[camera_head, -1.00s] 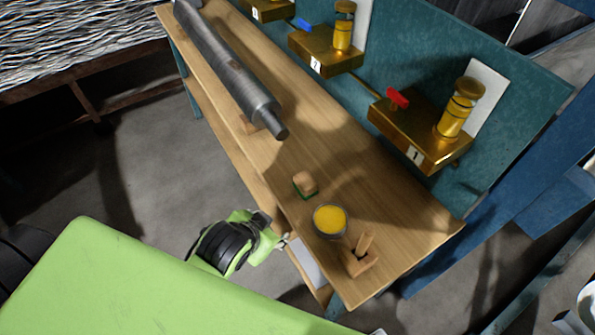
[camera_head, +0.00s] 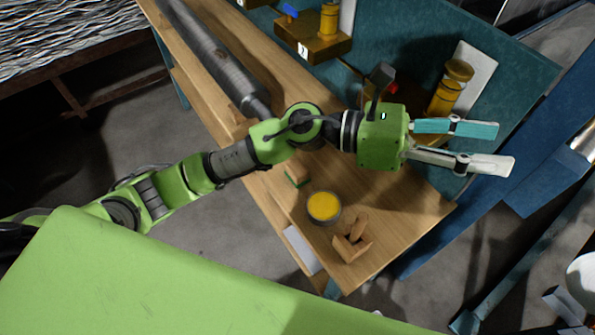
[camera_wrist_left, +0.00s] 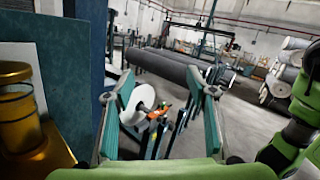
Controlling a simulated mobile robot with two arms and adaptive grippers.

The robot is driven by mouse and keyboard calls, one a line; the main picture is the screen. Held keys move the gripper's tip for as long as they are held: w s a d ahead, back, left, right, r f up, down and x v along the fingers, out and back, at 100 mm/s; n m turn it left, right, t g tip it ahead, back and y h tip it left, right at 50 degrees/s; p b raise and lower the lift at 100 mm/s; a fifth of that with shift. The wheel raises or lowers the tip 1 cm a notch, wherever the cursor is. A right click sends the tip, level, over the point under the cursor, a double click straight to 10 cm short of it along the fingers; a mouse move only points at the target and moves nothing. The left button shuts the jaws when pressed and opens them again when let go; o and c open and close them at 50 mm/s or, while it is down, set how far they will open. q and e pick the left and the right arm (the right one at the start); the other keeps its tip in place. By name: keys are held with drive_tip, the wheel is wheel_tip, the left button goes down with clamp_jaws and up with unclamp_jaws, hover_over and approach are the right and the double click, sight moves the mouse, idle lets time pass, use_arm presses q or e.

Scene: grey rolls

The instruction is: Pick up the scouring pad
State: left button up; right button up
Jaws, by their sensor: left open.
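The scouring pad (camera_head: 297,176), a small tan block with a green underside, lies on the wooden bench (camera_head: 415,215) in the head view. It sits just below my left forearm in the picture, and its upper part is partly covered by the arm. My left gripper (camera_head: 497,148) is open and empty, well to the right of the pad, raised above the bench's right end and pointing right. In the left wrist view its two fingers (camera_wrist_left: 158,112) stand apart with nothing between them. The pad does not show in that view. My right gripper is not in view.
A yellow-topped round tin (camera_head: 323,207) and a wooden piece with an upright handle (camera_head: 352,241) stand close to the pad. A grey roll (camera_head: 215,55) lies at the bench's far end. Brass units (camera_head: 313,42) on a teal panel (camera_head: 400,50) line the back.

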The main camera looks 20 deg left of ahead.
use_arm(q)
wheel_tip(320, 180, down, 6)
drive_tip(key=s+m+g+y, duration=0.1)
drive_tip(key=m+g+y, duration=0.15)
drive_tip(key=m, duration=0.25)
drive_tip(key=m+t+y, duration=0.2)
drive_tip(key=m+y, duration=0.4)
drive_tip(key=y, duration=1.1)
hover_over(297, 168)
wheel_tip(297, 168, down, 14)
drive_tip(key=f+p, duration=0.1)
drive_tip(key=f, duration=0.2)
drive_tip(key=f+p, duration=0.1)
drive_tip(key=f, duration=0.3)
drive_tip(key=shift+w+d+f, duration=0.15)
drive_tip(key=shift+d+f, duration=0.05)
drive_tip(key=shift+f, duration=0.3)
drive_tip(key=f+p, duration=0.1)
drive_tip(key=f, duration=0.1)
drive_tip(key=f+p, duration=0.1)
drive_tip(key=f, duration=0.1)
drive_tip(key=shift+a+f+p, duration=0.2)
drive_tip(key=shift+f+p, duration=0.15)
drive_tip(key=shift+f, duration=0.35)
drive_tip(key=c, duration=1.2)
